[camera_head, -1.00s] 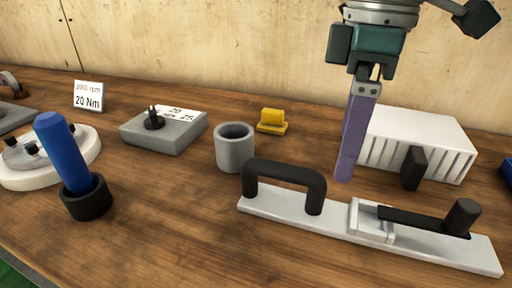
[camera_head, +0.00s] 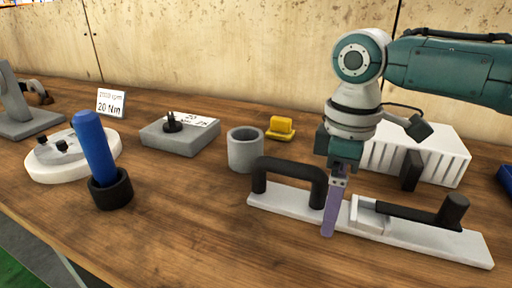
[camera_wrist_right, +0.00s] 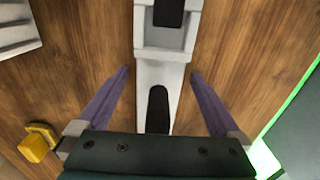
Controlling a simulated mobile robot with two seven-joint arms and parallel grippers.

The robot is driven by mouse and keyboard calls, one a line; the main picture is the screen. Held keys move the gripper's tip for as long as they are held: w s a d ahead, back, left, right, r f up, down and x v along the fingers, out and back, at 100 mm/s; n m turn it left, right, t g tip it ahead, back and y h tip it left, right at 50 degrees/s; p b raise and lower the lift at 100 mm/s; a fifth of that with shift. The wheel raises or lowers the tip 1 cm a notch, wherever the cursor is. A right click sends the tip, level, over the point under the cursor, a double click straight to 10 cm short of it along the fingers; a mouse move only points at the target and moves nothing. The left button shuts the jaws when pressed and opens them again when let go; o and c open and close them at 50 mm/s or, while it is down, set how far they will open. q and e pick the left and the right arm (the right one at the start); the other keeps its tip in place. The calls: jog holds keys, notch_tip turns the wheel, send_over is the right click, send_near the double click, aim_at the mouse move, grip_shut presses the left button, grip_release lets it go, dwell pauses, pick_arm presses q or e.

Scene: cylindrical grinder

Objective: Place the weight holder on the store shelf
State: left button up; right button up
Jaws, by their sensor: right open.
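A long pale metal bar (camera_head: 290,201) with a black arched handle (camera_head: 290,172), a clamp block and a black lever (camera_head: 415,216) lies on the wooden table; I take it to be the weight holder, but no label confirms this. My right gripper (camera_head: 331,228) is low over its middle, between the arch and the clamp block, partly hiding the bar. In the right wrist view, the open purple fingers (camera_wrist_right: 160,74) stand on either side of the bar (camera_wrist_right: 161,72), with gaps between. I cannot identify a store shelf. My left gripper is out of view.
A grey cup (camera_head: 245,152) and a yellow block (camera_head: 281,127) stand behind the bar. A white ribbed box (camera_head: 440,155) is behind my right gripper. A blue-handled tool (camera_head: 95,150) in a black ring is at left. The table's front is clear.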

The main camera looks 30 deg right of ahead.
jog(key=shift+f, duration=0.1)
jog(key=shift+c, duration=0.2)
grip_shut()
dwell(0.5)
